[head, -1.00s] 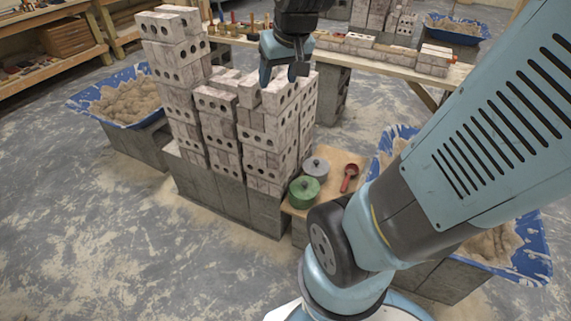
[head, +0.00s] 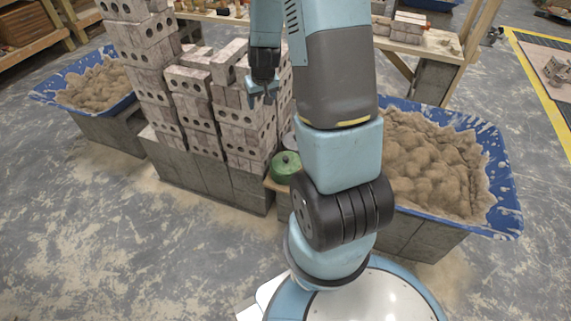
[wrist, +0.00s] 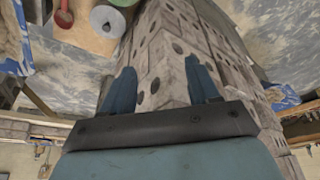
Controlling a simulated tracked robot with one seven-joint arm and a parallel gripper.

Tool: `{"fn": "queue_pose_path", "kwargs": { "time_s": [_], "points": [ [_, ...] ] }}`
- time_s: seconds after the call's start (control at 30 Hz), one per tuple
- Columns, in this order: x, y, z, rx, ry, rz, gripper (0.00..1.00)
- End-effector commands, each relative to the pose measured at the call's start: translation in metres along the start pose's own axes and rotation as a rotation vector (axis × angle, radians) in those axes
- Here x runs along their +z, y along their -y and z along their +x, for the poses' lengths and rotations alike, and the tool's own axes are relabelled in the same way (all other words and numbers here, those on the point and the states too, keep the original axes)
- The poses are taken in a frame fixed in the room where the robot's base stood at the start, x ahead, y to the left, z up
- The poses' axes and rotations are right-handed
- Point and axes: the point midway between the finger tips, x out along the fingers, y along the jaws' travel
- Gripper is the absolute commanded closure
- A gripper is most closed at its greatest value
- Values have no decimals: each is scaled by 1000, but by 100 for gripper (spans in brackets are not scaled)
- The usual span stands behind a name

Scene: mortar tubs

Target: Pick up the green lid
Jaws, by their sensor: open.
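The green lid (head: 286,167) sits low beside the brick stack in the head view, partly hidden by my arm. In the wrist view only a sliver of the green lid (wrist: 122,2) shows at the top edge. My gripper (head: 262,95) is in front of the upper bricks, higher than the lid and apart from it. In the wrist view my gripper (wrist: 162,84) has its two blue fingers spread with nothing between them, and bricks lie beyond.
A grey lid (wrist: 107,20) and a red ladle (wrist: 64,17) lie on a board near the green lid. The brick stack (head: 205,120) stands close to my gripper. Blue tubs of mortar stand left (head: 50,90) and right (head: 503,190).

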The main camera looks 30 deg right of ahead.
Motion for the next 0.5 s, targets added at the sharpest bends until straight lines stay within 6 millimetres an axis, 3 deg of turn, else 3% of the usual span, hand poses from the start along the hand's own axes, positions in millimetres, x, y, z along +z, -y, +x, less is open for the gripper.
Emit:
{"fn": "queue_pose_path", "kwargs": {
  "time_s": [0.03,0.3,0.5],
  "points": [
    [6,-5,18,9,14,7,40],
    [35,-32,102,69,54,21,40],
    [63,-49,150,110,81,23,40]
  ]
}}
